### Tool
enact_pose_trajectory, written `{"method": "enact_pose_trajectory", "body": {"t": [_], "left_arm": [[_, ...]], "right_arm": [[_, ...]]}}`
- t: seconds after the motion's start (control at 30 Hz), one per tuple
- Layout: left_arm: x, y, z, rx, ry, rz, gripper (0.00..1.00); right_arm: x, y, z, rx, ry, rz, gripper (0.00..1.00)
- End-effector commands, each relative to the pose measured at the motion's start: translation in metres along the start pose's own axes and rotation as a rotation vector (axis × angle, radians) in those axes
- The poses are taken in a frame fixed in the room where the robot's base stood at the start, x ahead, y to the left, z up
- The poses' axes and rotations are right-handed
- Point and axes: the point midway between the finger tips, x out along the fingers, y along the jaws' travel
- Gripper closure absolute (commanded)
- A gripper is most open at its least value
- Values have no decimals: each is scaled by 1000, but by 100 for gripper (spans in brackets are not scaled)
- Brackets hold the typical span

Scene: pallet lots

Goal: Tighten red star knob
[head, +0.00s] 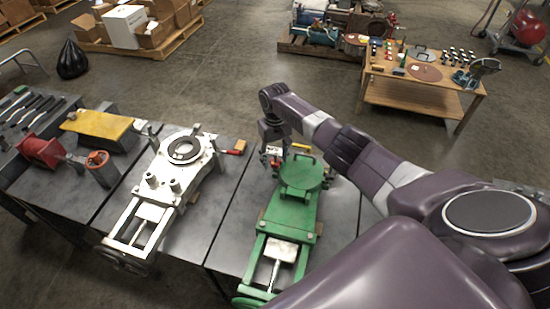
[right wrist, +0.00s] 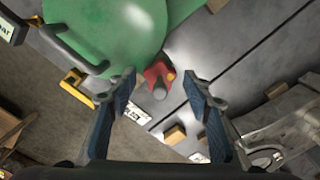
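The left gripper is out of view.
A white machine (head: 175,170) stands left of the green one on the dark metal tables. A small red-handled item (head: 237,148) and a yellow handle (head: 301,147) lie close by. A wooden table (head: 425,95) with small parts stands farther back.

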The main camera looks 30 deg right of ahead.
Motion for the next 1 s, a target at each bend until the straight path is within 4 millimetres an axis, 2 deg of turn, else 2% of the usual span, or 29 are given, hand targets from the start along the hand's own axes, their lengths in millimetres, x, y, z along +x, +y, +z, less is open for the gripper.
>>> {"method": "enact_pose_trajectory", "body": {"t": [0.23, 0.37, 0.47, 0.8, 1.0], "left_arm": [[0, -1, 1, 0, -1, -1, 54], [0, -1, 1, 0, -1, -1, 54], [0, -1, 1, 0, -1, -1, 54], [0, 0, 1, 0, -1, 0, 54], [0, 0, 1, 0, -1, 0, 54]], "right_arm": [[-1, 0, 0, -1, 0, 0, 54], [-9, 0, -1, -1, 2, -1, 54], [-23, 1, -1, -1, 3, 0, 54], [-94, 1, -1, 0, 3, 1, 54], [-116, 0, 0, -1, 1, 0, 54]]}}
